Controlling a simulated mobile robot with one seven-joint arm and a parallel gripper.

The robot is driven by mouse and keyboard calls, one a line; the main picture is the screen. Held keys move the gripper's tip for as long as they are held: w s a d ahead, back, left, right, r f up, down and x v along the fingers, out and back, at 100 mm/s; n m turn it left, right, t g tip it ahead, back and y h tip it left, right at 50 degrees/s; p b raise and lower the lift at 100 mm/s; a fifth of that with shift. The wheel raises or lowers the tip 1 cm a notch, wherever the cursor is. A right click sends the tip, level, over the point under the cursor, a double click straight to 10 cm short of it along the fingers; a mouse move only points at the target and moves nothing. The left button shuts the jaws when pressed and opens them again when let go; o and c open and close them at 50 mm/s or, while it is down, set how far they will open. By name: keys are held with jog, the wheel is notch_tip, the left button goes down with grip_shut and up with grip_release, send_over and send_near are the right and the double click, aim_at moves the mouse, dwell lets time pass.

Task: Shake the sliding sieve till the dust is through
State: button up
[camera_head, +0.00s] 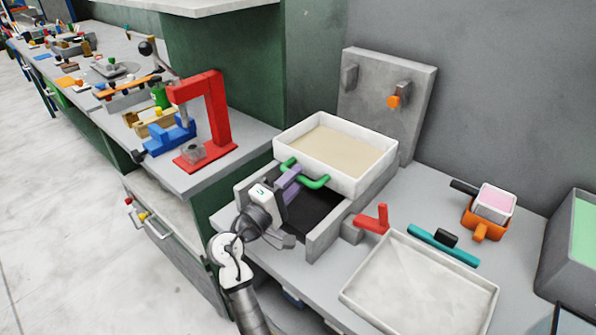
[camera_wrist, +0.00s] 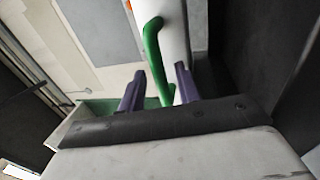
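The sliding sieve (camera_head: 352,180) is a white, shallow box with pale, sand-coloured dust in it. It sits at the back of a grey rail frame (camera_head: 320,240) on the bench. A green bar handle (camera_head: 314,183) is on its front side; the handle also shows in the wrist view (camera_wrist: 152,48). My gripper (camera_head: 292,180) has purple fingers and reaches the handle from the front left. In the wrist view the fingers (camera_wrist: 158,80) stand apart, with the handle's lower end between them. I cannot tell whether either finger touches it.
A white tray (camera_head: 420,290) and a red lever (camera_head: 374,219) stand in front right. A teal bar (camera_head: 443,246) and an orange holder with a pink block (camera_head: 484,214) lie farther right. A red press (camera_head: 212,120) stands on the left bench. A grey upright panel (camera_head: 385,108) rises behind the sieve.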

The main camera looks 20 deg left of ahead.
jog(key=shift+w+d+r, duration=0.15)
jog(key=shift+w+d, duration=0.05)
jog(key=shift+w, duration=0.5)
grip_shut()
jog(key=shift+s, duration=0.1)
